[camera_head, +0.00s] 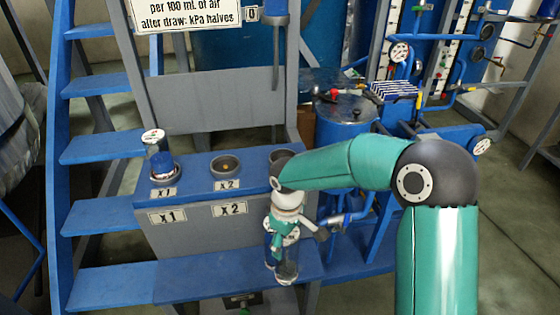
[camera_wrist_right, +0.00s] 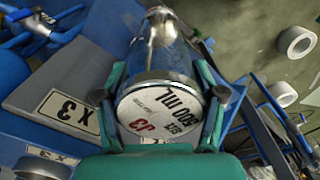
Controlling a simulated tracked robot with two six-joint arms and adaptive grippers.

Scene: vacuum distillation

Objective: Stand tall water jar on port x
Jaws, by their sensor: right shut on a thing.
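My right gripper (camera_head: 284,232) is shut on a clear jar (camera_head: 287,268) in front of the blue ledge, below the height of its ports. In the right wrist view, the jar (camera_wrist_right: 165,58) lies between the fingers of the right gripper (camera_wrist_right: 162,112). Its round white end label reads J3 and what looks like 800 mL. I cannot tell whether it holds water. Port X1 (camera_head: 165,177) has a jar (camera_head: 160,157) with a white top standing in it. Port X2 (camera_head: 226,167) is an empty ring. A third ring (camera_head: 279,156) is partly hidden by my right arm. My left gripper is out of view.
The X3 plate (camera_wrist_right: 69,108) shows in the right wrist view, left of the jar. Blue steps (camera_head: 100,148) stand left of the ledge. A blue drum (camera_head: 345,112) and blue pipe frames stand at the right. A sign (camera_head: 187,14) hangs above.

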